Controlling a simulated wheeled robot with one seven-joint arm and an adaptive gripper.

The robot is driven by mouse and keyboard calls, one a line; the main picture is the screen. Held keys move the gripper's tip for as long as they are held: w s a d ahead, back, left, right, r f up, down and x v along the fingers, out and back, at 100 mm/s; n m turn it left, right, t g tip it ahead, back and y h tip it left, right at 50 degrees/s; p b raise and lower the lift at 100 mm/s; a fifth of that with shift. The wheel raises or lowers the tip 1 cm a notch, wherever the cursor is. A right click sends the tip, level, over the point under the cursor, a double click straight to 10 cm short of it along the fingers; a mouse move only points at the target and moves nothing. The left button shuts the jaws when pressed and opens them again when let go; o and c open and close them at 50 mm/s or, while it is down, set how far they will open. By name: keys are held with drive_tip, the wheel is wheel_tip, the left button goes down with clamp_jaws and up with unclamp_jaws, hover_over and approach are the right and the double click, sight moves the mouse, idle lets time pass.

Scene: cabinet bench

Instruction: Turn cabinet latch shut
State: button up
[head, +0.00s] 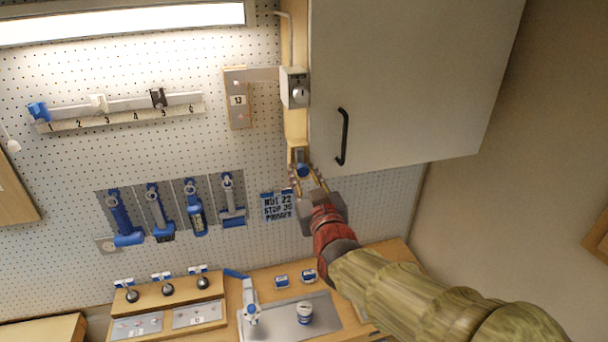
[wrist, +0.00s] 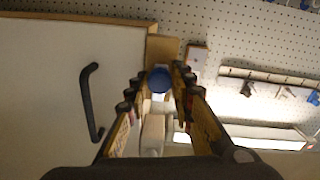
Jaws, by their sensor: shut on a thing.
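The cabinet door (head: 410,75) is a plain pale panel and is closed against the frame, as far as I can see. A blue round latch knob (head: 303,170) sits at the lower left end of the cabinet's wooden side. It also shows in the wrist view (wrist: 158,80). My gripper (head: 302,174) reaches up from below with its two fingers on either side of the knob, shut on it. In the wrist view the fingers (wrist: 159,86) flank the knob. The latch's turned angle is hard to tell, as the fingers hide part of it.
A black door handle (head: 343,137) stands out right of the latch. A grey box with a round dial (head: 296,88) is above it. Blue tools (head: 195,207) hang on the pegboard at left. The bench (head: 262,275) below holds a tray and small items.

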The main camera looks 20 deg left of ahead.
clamp_jaws()
drive_tip(key=shift+f+b, duration=0.1)
drive_tip(key=shift+b, duration=0.55)
drive_tip(key=m+b, duration=0.3)
drive_tip(key=b, duration=0.2)
drive_tip(key=shift+f, duration=0.2)
drive_tip(key=m+b, duration=0.5)
drive_tip(key=b, duration=0.3)
drive_tip(key=m+b, duration=0.4)
drive_tip(key=shift+r+m+g+b, duration=0.15)
drive_tip(key=shift+m+g+b, duration=0.15)
drive_tip(key=shift+m, duration=0.1)
drive_tip(key=m+b, duration=0.2)
drive_tip(key=m, duration=0.2)
drive_tip(key=shift+r+m, duration=0.15)
drive_tip(key=shift+m, duration=0.15)
drive_tip(key=shift+b, duration=0.3)
drive_tip(key=o, duration=0.9)
unclamp_jaws()
